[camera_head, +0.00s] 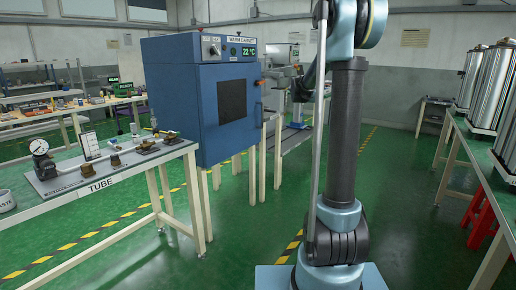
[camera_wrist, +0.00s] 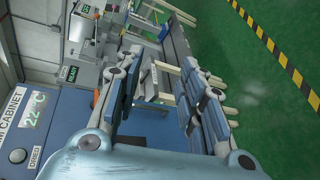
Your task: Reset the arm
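My arm rises in the middle of the head view, with its column upright and its upper joint bent near the top edge. My gripper (camera_wrist: 162,100) fills the middle of the wrist view. Its two dark-padded fingers stand apart, with nothing visible between them. The gripper is hard to make out in the head view. The wrist view looks past the fingers toward the green floor and a bench with equipment.
A blue cabinet (camera_head: 182,98) reading 22 °C stands left of my arm. A bench marked TUBE (camera_head: 95,188) holds a gauge and small parts at left. Steel columns (camera_head: 492,88) stand on the right bench (camera_head: 484,160). Green floor (camera_head: 415,235) lies clear between.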

